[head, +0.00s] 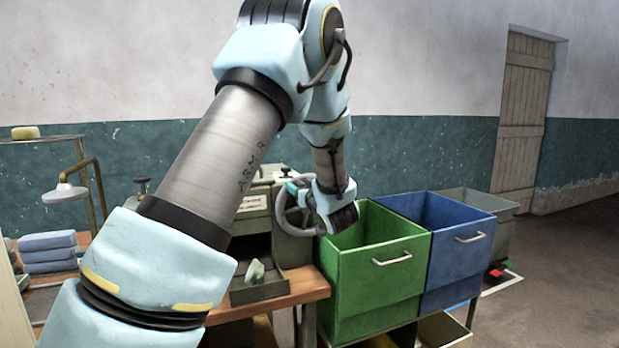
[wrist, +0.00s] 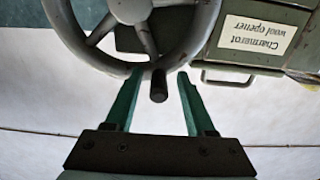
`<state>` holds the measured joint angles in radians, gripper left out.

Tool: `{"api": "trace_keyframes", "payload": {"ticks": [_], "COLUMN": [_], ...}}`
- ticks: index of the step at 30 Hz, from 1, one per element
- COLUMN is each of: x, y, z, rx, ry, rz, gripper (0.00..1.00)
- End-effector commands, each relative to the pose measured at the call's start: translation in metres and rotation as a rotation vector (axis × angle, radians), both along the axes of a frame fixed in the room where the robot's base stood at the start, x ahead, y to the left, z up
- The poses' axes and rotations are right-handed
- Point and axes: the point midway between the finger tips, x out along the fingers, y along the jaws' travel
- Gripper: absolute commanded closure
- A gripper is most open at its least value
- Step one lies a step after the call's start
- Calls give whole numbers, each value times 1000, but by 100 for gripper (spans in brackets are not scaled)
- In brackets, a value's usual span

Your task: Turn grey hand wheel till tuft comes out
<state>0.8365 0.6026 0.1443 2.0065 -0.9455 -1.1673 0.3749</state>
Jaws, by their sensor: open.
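The grey hand wheel (head: 282,212) is on the side of the wool opener (head: 252,200), partly hidden behind my arm. In the wrist view the wheel (wrist: 187,43) fills the top, and its dark handle (wrist: 159,86) sticks out from the rim. My gripper (wrist: 159,73) is open, with one green finger on each side of the handle; I cannot tell whether they touch it. In the head view my gripper (head: 291,188) is at the wheel. A pale grey-green tuft (head: 255,271) sits in the tray (head: 262,291) at the machine's front.
A green bin (head: 372,285) and a blue bin (head: 452,262) stand close to the right of the machine, with a grey bin (head: 497,231) behind. Folded blue cloths (head: 48,254) and a lamp-like fixture (head: 66,192) are at left. Open floor lies at far right.

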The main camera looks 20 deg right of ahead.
Motion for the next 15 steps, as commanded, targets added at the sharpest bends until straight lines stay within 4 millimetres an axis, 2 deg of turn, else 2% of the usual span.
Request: {"api": "trace_keyframes", "payload": {"ticks": [15], "x": [-59], "y": [-8], "z": [0], "rx": [0], "ry": [0], "rz": [-3], "gripper": [45]}}
